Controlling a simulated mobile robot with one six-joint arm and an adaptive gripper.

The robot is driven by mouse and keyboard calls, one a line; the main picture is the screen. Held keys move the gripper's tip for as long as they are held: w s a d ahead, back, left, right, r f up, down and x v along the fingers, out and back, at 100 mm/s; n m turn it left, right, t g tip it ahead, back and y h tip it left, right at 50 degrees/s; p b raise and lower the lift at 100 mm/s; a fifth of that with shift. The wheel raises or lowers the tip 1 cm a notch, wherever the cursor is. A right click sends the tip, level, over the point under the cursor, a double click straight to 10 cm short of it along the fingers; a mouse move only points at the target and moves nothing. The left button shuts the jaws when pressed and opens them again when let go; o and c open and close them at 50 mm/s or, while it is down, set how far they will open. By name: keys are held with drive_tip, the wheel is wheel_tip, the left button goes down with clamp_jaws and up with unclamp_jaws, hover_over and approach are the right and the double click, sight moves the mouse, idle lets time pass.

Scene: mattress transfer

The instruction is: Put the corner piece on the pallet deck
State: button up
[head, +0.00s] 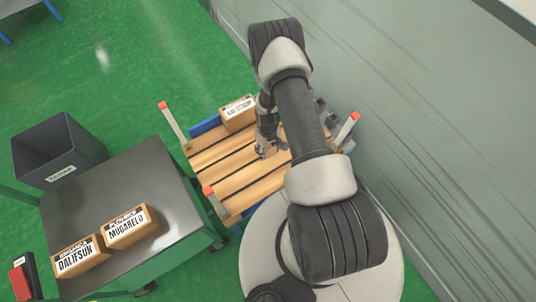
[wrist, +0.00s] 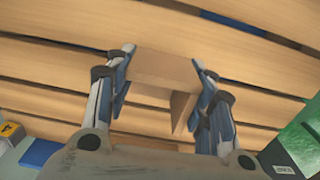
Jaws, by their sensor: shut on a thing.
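The brown corner piece (wrist: 166,70) is between the two fingers of my gripper (wrist: 163,78) in the wrist view, and the gripper is shut on it. One flange faces up and another hangs down at its right side. The pallet deck (head: 222,157) has light wooden slats, and its slats fill the wrist view behind the piece (wrist: 60,62). My gripper (head: 268,143) is over the deck in the head view, where my arm hides part of the deck. I cannot tell whether the piece touches the slats.
A carton (head: 238,112) sits at the pallet's far edge. Orange-tipped posts (head: 173,124) stand at pallet corners. At left, a dark-topped table (head: 160,178) bears two labelled cartons (head: 130,227), with a grey bin (head: 58,150) beyond it. A grey wall (head: 420,90) borders the right.

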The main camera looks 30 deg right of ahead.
sight(268, 154)
drive_tip(key=shift+f+b, duration=0.65)
drive_tip(key=shift+f, duration=1.45)
drive_tip(key=shift+f, duration=0.15)
drive_tip(key=o, duration=0.9)
drive_tip(key=shift+c, duration=0.2)
